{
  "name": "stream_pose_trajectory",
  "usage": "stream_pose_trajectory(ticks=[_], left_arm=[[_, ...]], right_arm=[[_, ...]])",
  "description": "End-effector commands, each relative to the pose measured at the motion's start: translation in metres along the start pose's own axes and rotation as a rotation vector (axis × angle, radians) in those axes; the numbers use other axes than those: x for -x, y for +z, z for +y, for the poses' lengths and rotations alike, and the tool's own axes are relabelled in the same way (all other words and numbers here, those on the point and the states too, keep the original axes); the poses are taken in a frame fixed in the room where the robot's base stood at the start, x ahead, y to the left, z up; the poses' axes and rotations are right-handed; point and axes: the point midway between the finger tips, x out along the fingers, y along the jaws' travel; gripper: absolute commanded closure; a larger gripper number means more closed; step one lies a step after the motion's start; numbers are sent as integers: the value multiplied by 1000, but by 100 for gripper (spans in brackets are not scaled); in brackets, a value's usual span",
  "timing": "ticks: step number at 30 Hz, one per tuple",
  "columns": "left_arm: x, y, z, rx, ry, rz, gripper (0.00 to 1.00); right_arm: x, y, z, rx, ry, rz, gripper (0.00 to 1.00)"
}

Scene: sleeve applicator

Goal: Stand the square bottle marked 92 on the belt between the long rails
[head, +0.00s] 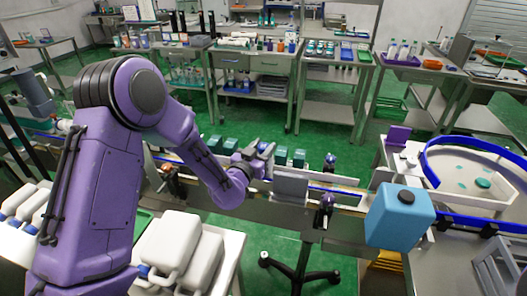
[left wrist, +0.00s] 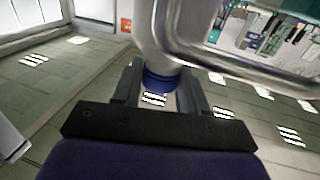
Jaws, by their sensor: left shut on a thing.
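My left gripper (head: 263,151) reaches over the belt from the left and is shut. In the left wrist view its two fingers (left wrist: 160,88) close on a thing with a dark blue band (left wrist: 160,78), its pale grey, shiny body curving above. I cannot tell what this thing is in the head view. Teal square bottles stand on the belt to the left (head: 215,143) and right (head: 298,158) of the gripper. No number is readable, so I cannot tell which bottle is marked 92. The long rails (head: 335,178) run left to right along the belt. My right gripper is not in view.
A large blue box with a dark round top (head: 400,215) stands at the belt's right end. A grey plate (head: 291,187) stands at the near rail. White jugs (head: 178,250) lie at the near left. A table with a blue curved guide (head: 437,150) is at right.

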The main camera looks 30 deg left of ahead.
Motion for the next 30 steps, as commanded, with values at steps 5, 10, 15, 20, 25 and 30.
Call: stream_pose_trajectory(ticks=[5,10,15,20,25,30], left_arm=[[-1,13,0,0,0,4,100],[-1,13,0,0,0,4,100],[0,18,0,-1,0,2,51],[0,17,0,0,0,1,32],[0,16,0,0,0,1,32],[14,16,0,-1,1,1,32]], right_arm=[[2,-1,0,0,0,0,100],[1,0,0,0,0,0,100],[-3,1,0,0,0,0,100],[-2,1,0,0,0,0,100],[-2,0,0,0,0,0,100],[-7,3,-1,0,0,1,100]])
